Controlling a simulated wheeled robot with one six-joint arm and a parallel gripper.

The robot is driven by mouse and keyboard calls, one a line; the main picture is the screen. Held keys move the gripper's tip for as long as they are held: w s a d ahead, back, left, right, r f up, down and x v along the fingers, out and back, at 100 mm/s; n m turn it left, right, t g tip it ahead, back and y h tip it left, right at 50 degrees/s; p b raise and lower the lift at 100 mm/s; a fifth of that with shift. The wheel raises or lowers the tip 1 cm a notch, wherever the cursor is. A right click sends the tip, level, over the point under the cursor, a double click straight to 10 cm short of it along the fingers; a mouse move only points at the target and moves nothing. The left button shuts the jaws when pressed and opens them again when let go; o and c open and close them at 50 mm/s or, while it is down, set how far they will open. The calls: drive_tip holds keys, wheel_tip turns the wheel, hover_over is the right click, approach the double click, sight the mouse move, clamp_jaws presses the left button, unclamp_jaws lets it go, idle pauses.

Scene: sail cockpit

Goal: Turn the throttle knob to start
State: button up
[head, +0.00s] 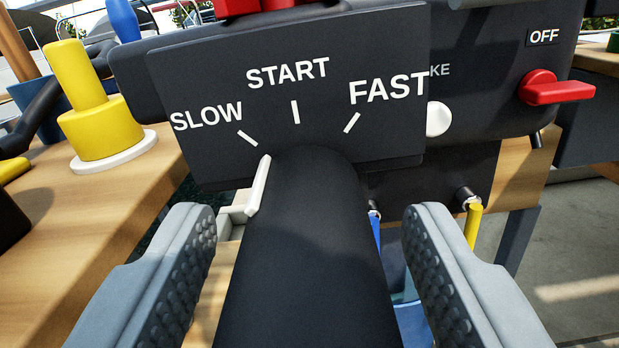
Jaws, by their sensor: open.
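The throttle knob (312,255) is a thick black cylinder that sticks out of a dark panel (220,85) toward me. The panel carries white marks labelled SLOW, START and FAST from left to right. A white pointer (259,185) at the knob's left side points up toward the SLOW mark, left of the START mark (296,112). My gripper (318,230) is open, with one grey ridged finger on each side of the knob. A gap shows between each finger and the knob, so neither visibly touches it. The knob hides part of the panel's lower edge.
A red switch (540,88) below an OFF label and a white round button (438,119) are at the right. A yellow stepped object (90,105) stands on a white disc on the wooden surface (110,215) at the left. A yellow rod (473,222) hangs below the unit.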

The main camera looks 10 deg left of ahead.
drive_tip(key=shift+w, duration=0.4)
drive_tip(key=c, duration=1)
drive_tip(key=shift+m, duration=0.3)
drive_tip(key=m, duration=0.3)
drive_tip(key=shift+m, duration=2)
